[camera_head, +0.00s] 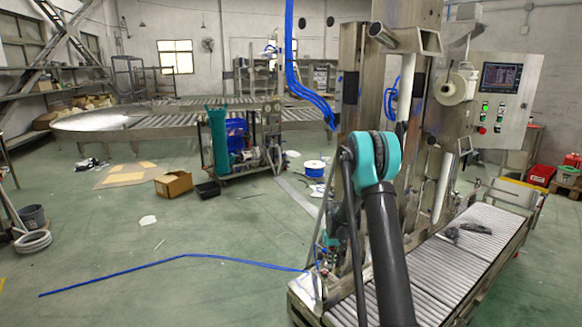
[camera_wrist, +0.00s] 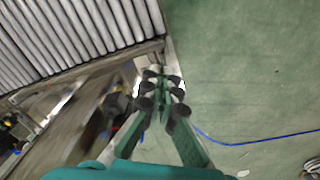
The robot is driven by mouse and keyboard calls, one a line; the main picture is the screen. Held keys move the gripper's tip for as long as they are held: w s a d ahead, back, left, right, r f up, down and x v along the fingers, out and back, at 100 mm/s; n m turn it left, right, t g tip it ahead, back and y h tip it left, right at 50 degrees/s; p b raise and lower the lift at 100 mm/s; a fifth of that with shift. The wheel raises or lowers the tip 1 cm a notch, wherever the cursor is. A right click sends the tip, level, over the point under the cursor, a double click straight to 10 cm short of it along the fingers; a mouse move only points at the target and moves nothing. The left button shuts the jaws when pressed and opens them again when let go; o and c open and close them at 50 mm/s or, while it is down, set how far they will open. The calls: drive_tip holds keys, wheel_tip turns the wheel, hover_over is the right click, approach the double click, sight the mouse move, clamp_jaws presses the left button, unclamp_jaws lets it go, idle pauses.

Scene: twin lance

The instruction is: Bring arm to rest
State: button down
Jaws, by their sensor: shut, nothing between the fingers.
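My gripper (camera_wrist: 161,92) shows in the wrist view with its green fingers and black pads together. It is shut and holds nothing. It hangs over the edge of the roller conveyor (camera_wrist: 85,35), with green floor to its right. In the head view my arm (camera_head: 388,260) rises from the bottom edge as a dark grey link to a teal joint, in front of the metal machine column. My arm hides part of the conveyor there, and I cannot clearly make out the gripper in that view.
The roller conveyor (camera_head: 465,245) runs along the right, with a dark object (camera_head: 468,230) on it. A control panel (camera_head: 502,90) stands behind. A blue hose (camera_head: 180,257) lies across the floor. A cardboard box (camera_head: 173,184) lies farther back. Open floor is at left.

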drive_tip(key=s+d+r+t, duration=0.1)
drive_tip(key=s+r+t, duration=0.1)
drive_tip(key=s+r, duration=1.4)
drive_tip(key=s+d+m+t, duration=0.1)
drive_tip(key=s+t, duration=0.1)
drive_tip(key=s, duration=1.9)
drive_tip(key=shift+f, duration=0.25)
drive_tip(key=shift+d, duration=0.15)
